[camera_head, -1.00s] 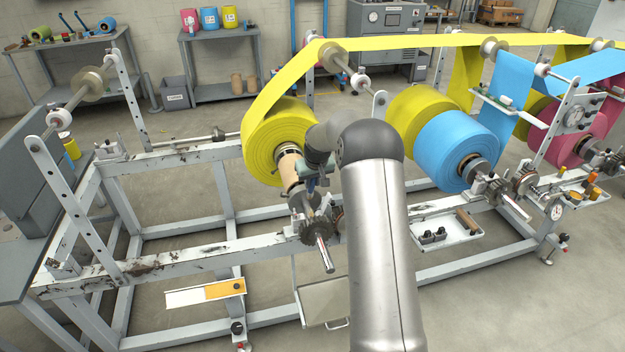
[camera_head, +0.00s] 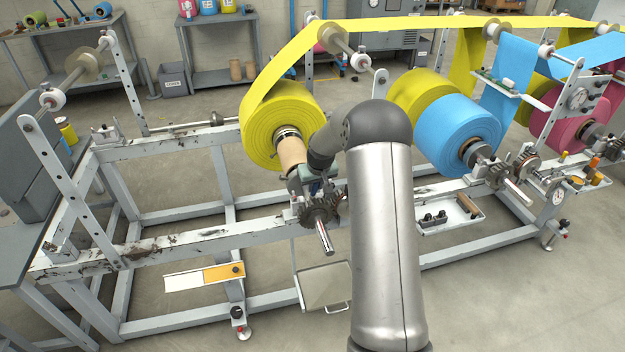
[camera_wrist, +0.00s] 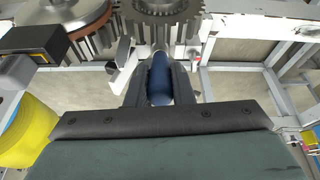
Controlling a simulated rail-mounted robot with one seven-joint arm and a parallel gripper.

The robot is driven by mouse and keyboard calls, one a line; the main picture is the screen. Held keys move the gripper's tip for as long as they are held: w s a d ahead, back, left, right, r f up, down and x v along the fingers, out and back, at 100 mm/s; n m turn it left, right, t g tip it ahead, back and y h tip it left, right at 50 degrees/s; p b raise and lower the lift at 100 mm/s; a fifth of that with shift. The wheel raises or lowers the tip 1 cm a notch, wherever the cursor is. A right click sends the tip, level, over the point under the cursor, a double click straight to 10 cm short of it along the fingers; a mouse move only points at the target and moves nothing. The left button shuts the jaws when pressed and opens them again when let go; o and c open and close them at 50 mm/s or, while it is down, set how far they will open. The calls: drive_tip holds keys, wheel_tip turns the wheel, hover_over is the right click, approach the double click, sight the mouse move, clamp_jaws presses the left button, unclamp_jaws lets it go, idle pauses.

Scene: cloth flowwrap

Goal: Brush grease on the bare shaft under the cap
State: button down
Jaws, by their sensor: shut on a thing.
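In the wrist view my gripper (camera_wrist: 158,85) is shut on a dark blue handle (camera_wrist: 158,80), seemingly the brush's. Its narrow metal-coloured front part points towards a toothed gear (camera_wrist: 165,8); bristles cannot be made out. In the head view my gripper (camera_head: 317,184) is small and partly hidden by my arm, just above the dark gears (camera_head: 318,210). A bare steel shaft end (camera_head: 323,237) sticks out in front of them, below the gripper. I cannot make out a cap or any grease on the shaft.
A yellow roll (camera_head: 262,125) on a cardboard core (camera_head: 292,152) sits close behind my gripper. The white frame rail (camera_head: 200,236) runs left of the gears. A blue roll (camera_head: 440,140) stands right of my arm. A tray (camera_head: 327,287) hangs below.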

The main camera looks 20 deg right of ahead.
drive_tip(key=shift+w+d, duration=0.15)
drive_tip(key=shift+w, duration=0.75)
drive_tip(key=shift+w+d, duration=0.1)
drive_tip(key=shift+w, duration=0.75)
drive_tip(key=shift+w+r+p, duration=0.25)
drive_tip(key=shift+w+p, duration=0.05)
wheel_tip(320, 180, up, 8)
drive_tip(key=p, duration=0.3)
drive_tip(key=shift+f, duration=0.15)
drive_tip(key=shift+s, duration=0.1)
